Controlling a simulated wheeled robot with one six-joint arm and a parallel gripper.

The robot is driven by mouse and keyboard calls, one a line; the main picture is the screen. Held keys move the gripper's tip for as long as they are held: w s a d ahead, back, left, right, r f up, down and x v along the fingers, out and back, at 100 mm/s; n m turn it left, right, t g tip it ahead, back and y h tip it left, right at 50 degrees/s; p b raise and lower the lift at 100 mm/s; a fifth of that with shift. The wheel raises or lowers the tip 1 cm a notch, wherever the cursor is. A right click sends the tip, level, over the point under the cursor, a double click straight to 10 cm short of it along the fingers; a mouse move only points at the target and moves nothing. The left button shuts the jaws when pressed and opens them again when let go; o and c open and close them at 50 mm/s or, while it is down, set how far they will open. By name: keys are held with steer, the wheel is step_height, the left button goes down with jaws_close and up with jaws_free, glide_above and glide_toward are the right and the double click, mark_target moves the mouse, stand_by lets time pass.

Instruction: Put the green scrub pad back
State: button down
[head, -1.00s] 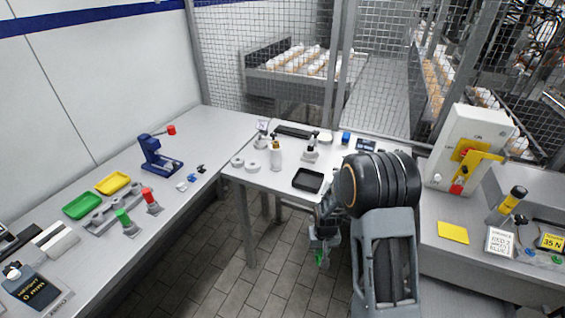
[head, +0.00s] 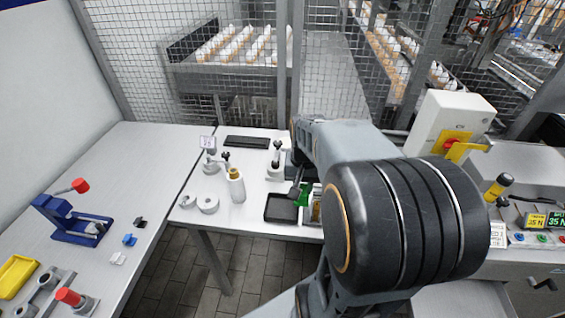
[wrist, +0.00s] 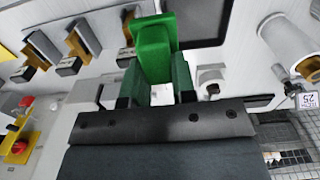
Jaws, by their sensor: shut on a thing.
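My gripper (wrist: 157,92) is shut on the green scrub pad (wrist: 154,48), which stands out beyond the fingertips in the wrist view. In the head view a bit of green (head: 304,194) shows beside my arm, just right of the black tray (head: 281,209). The black tray also shows in the wrist view (wrist: 206,22), right of the pad and very near it. I cannot tell whether the pad touches the tray or the table. My arm hides most of the gripper in the head view.
A dark flat bar (head: 247,142) lies at the back. Several brown-and-black pieces (wrist: 80,45) stand on the pad's left in the wrist view. A blue press (head: 75,222) is on the left bench.

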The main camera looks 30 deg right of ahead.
steer(key=w+d+f, duration=0.1)
steer(key=w+f, duration=0.1)
steer(key=w, duration=0.2)
steer(key=w+d+f+p, duration=0.1)
steer(key=w+d+f, duration=0.1)
steer(key=w+f, duration=0.1)
steer(key=w+d+f, duration=0.1)
steer(key=w+f, duration=0.2)
steer(key=w, duration=0.2)
steer(key=shift+w+d+f+p, duration=0.2)
steer(key=shift+w+d+p, duration=0.05)
steer(key=shift+p, duration=0.15)
steer(key=shift+w+d+f, duration=0.1)
steer(key=shift+w+f, duration=0.2)
steer(key=shift+f, duration=1.7)
steer(key=shift+f, duration=0.1)
steer(key=shift+f, duration=0.15)
steer(key=c, duration=0.9)
jaws_free()
steer(key=shift+d, duration=0.1)
steer(key=shift+c, duration=0.2)
